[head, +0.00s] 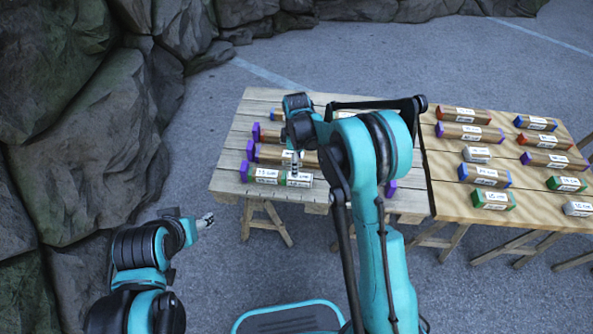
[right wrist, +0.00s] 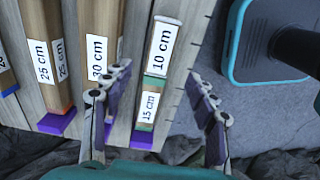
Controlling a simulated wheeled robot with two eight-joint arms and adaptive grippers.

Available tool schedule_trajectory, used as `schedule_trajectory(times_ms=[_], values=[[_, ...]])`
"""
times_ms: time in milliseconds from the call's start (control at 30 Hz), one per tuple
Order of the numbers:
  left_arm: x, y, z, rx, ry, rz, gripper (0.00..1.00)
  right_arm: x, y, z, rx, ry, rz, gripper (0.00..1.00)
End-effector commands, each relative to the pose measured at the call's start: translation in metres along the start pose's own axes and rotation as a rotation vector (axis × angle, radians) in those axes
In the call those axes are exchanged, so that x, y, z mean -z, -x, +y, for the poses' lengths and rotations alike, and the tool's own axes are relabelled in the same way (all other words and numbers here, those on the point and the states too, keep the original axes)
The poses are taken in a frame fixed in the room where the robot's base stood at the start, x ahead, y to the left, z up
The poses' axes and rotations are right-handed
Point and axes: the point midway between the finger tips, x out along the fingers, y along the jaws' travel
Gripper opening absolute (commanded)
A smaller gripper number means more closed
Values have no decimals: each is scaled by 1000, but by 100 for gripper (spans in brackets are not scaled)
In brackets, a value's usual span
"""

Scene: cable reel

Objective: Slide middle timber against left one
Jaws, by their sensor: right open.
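On the left table's front row, a timber labelled 15 cm with green ends (head: 265,176) lies beside a purple stop. It also shows in the right wrist view (right wrist: 149,106). To its right is the middle timber, labelled 10 cm with white ends (head: 300,181), also in the right wrist view (right wrist: 163,45). Their facing ends look touching or nearly so. My right gripper (right wrist: 160,76) is open, its fingers on either side of this row near the joint. My arm hides the row further right. My left gripper (head: 206,221) hangs away from the table; its jaws are too small to read.
Parallel rows behind hold a 30 cm timber (right wrist: 102,40) and a 25 cm timber (right wrist: 48,45), close to one finger. Purple end stops (head: 244,171) line the left side. The right table (head: 440,200) carries several labelled timbers. Rocks (head: 70,130) stand at the left.

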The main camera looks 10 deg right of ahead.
Motion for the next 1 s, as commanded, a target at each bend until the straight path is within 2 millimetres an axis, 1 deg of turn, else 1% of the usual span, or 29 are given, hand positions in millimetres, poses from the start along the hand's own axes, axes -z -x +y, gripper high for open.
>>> schedule_trajectory(times_ms=[33,100,200,800,867,967,1000], values=[[0,0,0,0,0,0,58,0,8,0,0,0,0,58],[0,0,0,0,0,0,58,0,15,0,0,0,0,58],[0,0,0,0,0,0,58,1,21,0,0,1,0,58],[0,0,0,0,0,0,58,0,24,-1,-3,-5,1,58],[0,0,0,0,0,0,58,-2,31,-3,-10,-21,5,58],[0,0,0,0,0,0,58,-10,54,-11,-39,-88,19,58],[0,0,0,0,0,0,58,-14,66,-17,-56,-127,28,58]])
